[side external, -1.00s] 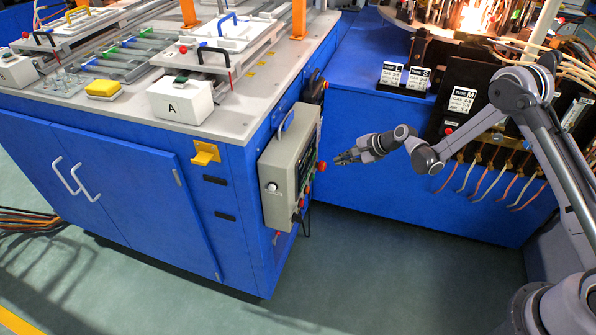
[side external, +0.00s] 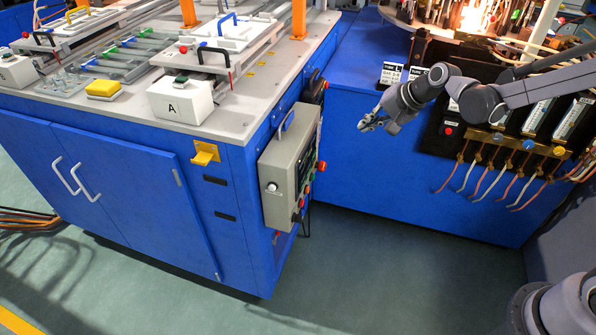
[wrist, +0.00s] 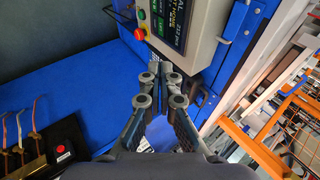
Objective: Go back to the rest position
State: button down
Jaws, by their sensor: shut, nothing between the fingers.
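My gripper (side external: 368,124) is in the air in front of the blue cabinet of the flame machine, to the right of the grey control box. It is empty and its fingers look closed together. In the wrist view my gripper (wrist: 162,68) points toward the control box (wrist: 178,35), which has a screen, a red button and a green button. The control box (side external: 288,170) hangs on the side of the blue workbench in the side view, apart from my gripper. No rest position is marked in the frames.
The blue workbench (side external: 110,190) stands at left, with box A (side external: 180,98) and a yellow pad (side external: 103,89) on top. Labelled tube cards (side external: 391,73) are close behind my gripper. The floor (side external: 400,270) below is clear.

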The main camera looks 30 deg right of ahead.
jog(key=s+r+n+h, duration=0.1)
jog(key=s+r+n, duration=0.1)
jog(key=s, duration=0.6)
jog(key=s+d+r+n+h, duration=0.1)
jog(key=s+n, duration=0.3)
jog(key=s, duration=0.4)
jog(key=s+r+n+h, duration=0.1)
jog(key=s+r+n, duration=0.2)
jog(key=s, duration=0.5)
jog(key=shift+s+d+n, duration=0.2)
jog(key=shift+d+n, duration=0.1)
jog(key=shift+n, duration=0.3)
